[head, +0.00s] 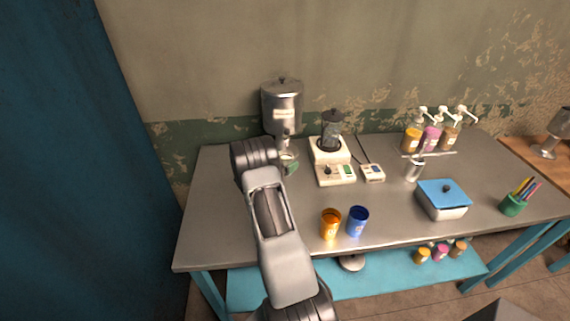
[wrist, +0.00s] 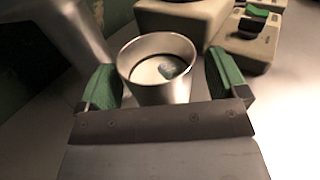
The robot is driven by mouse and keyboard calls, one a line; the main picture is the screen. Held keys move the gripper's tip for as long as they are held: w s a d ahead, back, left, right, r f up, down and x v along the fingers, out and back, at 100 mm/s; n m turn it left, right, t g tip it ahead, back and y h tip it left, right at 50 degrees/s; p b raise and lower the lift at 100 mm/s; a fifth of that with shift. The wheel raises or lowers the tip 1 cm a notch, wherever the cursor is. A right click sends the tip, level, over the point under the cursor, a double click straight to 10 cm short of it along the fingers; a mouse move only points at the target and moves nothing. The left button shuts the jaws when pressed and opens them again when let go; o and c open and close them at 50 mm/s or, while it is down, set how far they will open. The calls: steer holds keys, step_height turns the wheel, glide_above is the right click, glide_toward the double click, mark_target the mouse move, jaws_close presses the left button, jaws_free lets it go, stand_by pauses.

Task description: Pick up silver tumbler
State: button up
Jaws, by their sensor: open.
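The silver tumbler (wrist: 158,92) stands upright between the two green fingers of my gripper (wrist: 164,84) in the wrist view. The left finger is beside its left wall and the right finger beside its right wall. The jaws are open, and I cannot tell whether either finger touches the metal. The inside looks pale with a small grey-blue patch. In the head view my gripper (head: 289,165) is in front of the steel dispenser (head: 282,103), and my arm hides much of the tumbler there.
A cream blender base (head: 334,170) stands close to the right, with a small scale (head: 372,173) beyond it. Orange (head: 331,224) and blue (head: 357,221) cups stand near the front edge. Another silver cup (head: 413,171), a blue-lidded box (head: 444,201) and pump bottles (head: 431,138) are farther right.

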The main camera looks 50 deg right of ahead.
steer(key=shift+d, duration=0.4)
steer(key=shift+c, duration=0.4)
steer(key=c, duration=1.1)
steer(key=shift+r, duration=0.15)
steer(key=shift+c, duration=0.2)
